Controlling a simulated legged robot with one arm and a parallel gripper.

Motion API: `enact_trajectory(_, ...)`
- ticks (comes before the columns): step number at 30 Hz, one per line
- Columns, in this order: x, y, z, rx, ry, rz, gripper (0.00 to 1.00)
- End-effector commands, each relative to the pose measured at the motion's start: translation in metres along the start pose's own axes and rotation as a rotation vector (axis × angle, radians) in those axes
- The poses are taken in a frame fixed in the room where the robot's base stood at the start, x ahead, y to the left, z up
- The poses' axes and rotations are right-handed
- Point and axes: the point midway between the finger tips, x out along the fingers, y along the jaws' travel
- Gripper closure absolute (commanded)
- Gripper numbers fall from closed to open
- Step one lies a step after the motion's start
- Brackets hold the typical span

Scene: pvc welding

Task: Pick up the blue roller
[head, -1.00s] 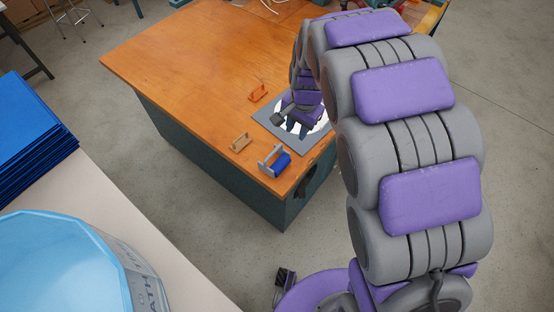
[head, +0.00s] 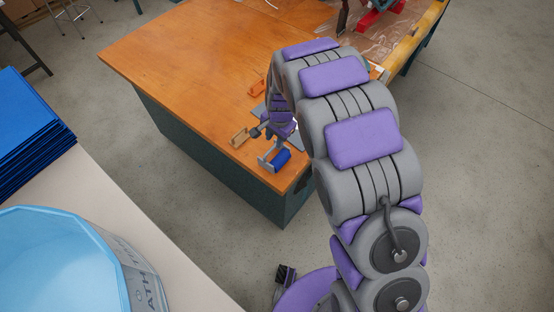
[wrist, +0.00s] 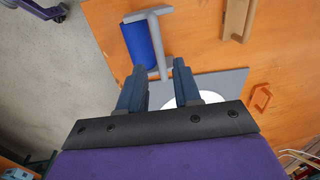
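The blue roller (head: 281,158) lies in its grey holder (head: 266,160) near the front corner of the wooden table. In the wrist view the blue roller (wrist: 138,42) and the grey holder (wrist: 160,45) are just beyond my fingertips. My gripper (head: 270,134) is above the table, just behind the roller in the head view. In the wrist view my gripper (wrist: 158,72) has its two fingers apart with nothing between them but the table and part of the holder's end below. I cannot tell the height above the roller.
A tan holder (head: 239,137) and an orange holder (head: 257,88) stand on the wooden table (head: 170,60). A grey plate with a white disc (wrist: 215,88) lies under my gripper. A blue stack (head: 30,125) and light blue container (head: 60,260) are at left.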

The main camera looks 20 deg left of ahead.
Motion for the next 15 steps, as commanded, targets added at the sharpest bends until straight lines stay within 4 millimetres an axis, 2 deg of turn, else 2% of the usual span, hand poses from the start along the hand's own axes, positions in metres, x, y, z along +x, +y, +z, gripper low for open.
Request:
enact_trajectory(1,0.009,0.000,0.000,0.000,-0.001,0.000,0.67)
enact_trajectory(8,0.021,0.000,-0.002,0.000,0.003,-0.004,0.67)
enact_trajectory(15,0.057,-0.001,-0.003,-0.001,0.000,0.000,0.67)
